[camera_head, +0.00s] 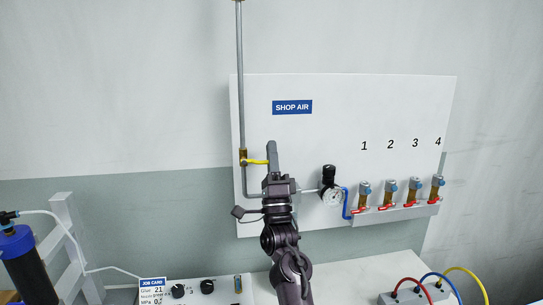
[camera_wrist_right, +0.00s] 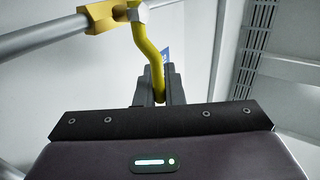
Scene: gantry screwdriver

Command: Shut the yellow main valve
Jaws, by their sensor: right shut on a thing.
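The main valve's yellow handle (camera_head: 257,161) sticks out to the right from a brass valve body (camera_head: 243,158) on the vertical grey pipe, so it lies across the pipe in the head view. My right gripper (camera_head: 272,158) is at the free end of the handle and hides its tip. In the right wrist view the yellow handle (camera_wrist_right: 149,52) runs from the brass body (camera_wrist_right: 104,17) down between the dark fingers (camera_wrist_right: 159,88), which are shut on it. My left gripper is in neither view.
A white panel (camera_head: 330,115) carries the pipe, a gauge (camera_head: 333,196) with a black-topped regulator, and several small valves with red handles (camera_head: 386,205) at the right. Below are a white box with black knobs (camera_head: 207,287) and a box with coloured hoses (camera_head: 412,296).

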